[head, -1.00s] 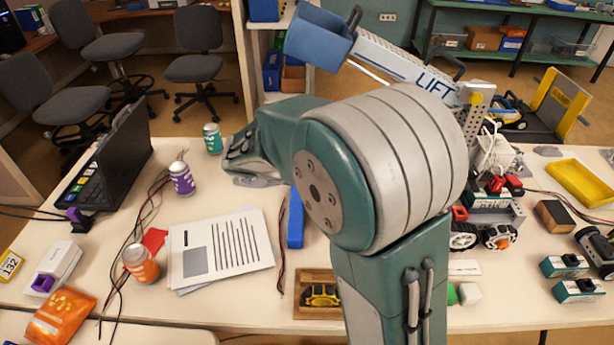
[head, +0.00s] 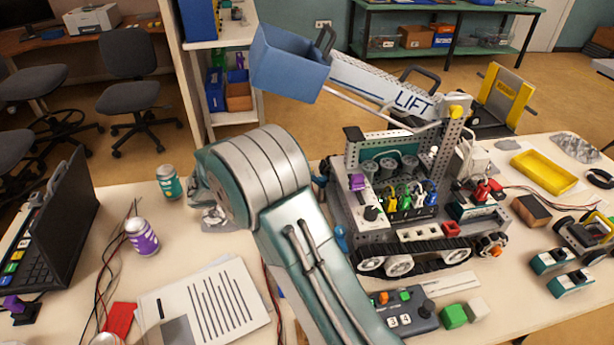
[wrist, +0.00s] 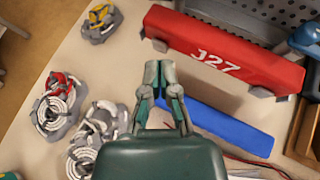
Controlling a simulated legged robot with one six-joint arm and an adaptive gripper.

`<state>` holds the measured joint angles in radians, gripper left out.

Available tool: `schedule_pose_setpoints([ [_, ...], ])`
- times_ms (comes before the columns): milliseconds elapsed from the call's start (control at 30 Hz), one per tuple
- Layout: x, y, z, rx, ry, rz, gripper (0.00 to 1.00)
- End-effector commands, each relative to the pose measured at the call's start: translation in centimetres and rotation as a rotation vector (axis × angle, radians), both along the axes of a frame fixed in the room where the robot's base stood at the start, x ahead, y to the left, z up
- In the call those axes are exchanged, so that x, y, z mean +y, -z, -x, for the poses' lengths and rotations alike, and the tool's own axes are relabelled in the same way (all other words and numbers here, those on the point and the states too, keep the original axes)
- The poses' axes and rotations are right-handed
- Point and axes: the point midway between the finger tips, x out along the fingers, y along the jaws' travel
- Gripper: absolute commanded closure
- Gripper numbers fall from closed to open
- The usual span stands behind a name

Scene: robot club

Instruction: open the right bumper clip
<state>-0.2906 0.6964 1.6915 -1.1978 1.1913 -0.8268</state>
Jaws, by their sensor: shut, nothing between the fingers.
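In the head view, blue parts (head: 341,238) show at the left end of the tracked robot (head: 400,215), while my arm hides the bumper. My gripper (wrist: 159,76) is shut and empty, below the bumper and apart from it. It is hidden in the head view.
A blue bar (wrist: 215,122) lies just right of my gripper. Several coiled items (wrist: 58,103) lie to the left. The head view shows a teal can (head: 169,182), a purple can (head: 142,238), papers (head: 215,305) and a control box (head: 402,312). The blue bucket (head: 290,62) of the lift overhangs.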

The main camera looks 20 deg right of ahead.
Motion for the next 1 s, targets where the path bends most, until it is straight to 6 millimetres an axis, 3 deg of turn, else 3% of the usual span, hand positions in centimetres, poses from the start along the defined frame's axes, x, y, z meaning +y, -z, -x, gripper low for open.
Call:
schedule_pose_setpoints([
  [167,-1.4,0.8,-0.4,0.002,0.003,0.002,1.00],
  [633,-8.4,5.2,-2.6,0.002,0.004,0.003,1.00],
  [800,-10.8,5.0,-3.3,0.000,0.004,0.002,1.00],
  [1000,-11.9,5.0,-3.7,0.000,0.001,0.002,1.00],
])
